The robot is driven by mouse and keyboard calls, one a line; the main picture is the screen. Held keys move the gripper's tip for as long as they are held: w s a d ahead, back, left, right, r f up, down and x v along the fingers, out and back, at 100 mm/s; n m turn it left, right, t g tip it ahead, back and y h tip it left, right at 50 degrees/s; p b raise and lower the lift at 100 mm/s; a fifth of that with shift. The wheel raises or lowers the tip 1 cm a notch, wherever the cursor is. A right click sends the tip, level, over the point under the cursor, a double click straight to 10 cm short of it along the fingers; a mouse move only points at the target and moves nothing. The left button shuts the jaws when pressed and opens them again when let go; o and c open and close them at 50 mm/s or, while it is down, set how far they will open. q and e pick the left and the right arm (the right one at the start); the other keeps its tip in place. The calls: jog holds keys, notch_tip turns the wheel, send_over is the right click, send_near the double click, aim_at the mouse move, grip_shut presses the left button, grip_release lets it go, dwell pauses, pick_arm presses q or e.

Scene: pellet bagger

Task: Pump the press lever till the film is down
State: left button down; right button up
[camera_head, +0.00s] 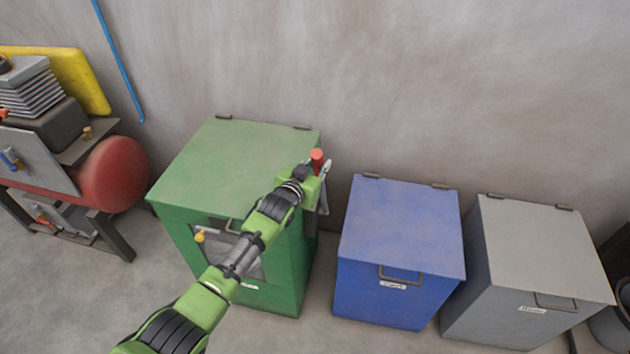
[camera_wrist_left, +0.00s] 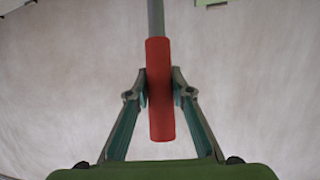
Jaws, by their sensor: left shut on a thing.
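The press is a green cabinet (camera_head: 235,160) with a flat lid, standing against the wall. Its lever has a red grip (camera_head: 317,158) at the cabinet's right side, near the lid's right edge. My left gripper (camera_head: 319,170) is shut on the red grip. In the left wrist view the red grip (camera_wrist_left: 160,95) sits between the two fingers, with a grey rod (camera_wrist_left: 156,18) running on from it. My right gripper is not in view.
A blue bin (camera_head: 400,225) and a grey bin (camera_head: 540,245) stand to the right of the cabinet. A red tank (camera_head: 112,172) on a dark frame stands at the left. The floor between the tank and the cabinet is clear.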

pick_arm(q)
jog(key=shift+w+d+r, duration=0.25)
jog(key=shift+w+r, duration=0.05)
jog(key=shift+w, duration=0.35)
jog(key=c, duration=1.8)
grip_release()
jog(key=shift+f, duration=0.1)
jog(key=shift+s+a, duration=0.1)
jog(key=v, duration=1.1)
jog(key=shift+s+a+r, duration=0.15)
jog(key=shift+s+r, duration=0.1)
jog(key=shift+r, duration=0.1)
jog(key=shift+f, duration=0.1)
